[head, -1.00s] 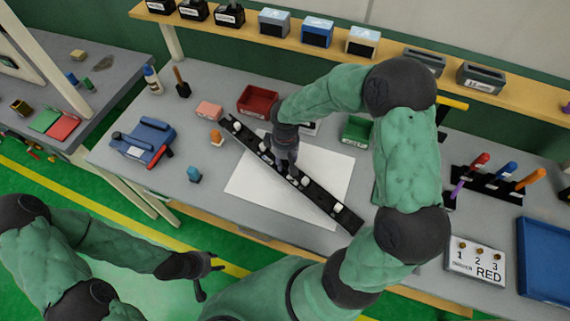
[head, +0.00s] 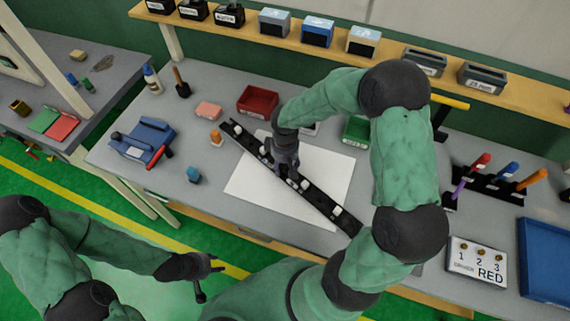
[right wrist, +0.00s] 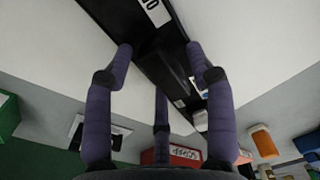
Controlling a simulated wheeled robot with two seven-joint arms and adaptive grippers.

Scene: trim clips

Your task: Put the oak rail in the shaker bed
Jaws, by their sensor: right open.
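A long black rail with several white clips (head: 321,200) lies diagonally on the white sheet (head: 250,190); it is the only loose rail I see, and it looks black, not oak. My right gripper (head: 284,168) is over its middle. In the right wrist view my right gripper's fingers (right wrist: 160,62) are spread on both sides of the rail (right wrist: 148,28), open; contact is unclear. A blue device with a red handle (head: 142,139) stands at the bench's left; I cannot tell whether it is the shaker bed. My left gripper (head: 208,277) is open and empty, off the bench's front.
A red bin (head: 258,100) and a green bin (head: 356,131) stand behind the rail. A pink block (head: 208,110), an orange piece (head: 216,137) and a blue piece (head: 193,174) are at its left. A tool rack (head: 488,180) and blue tray (head: 548,262) are at right.

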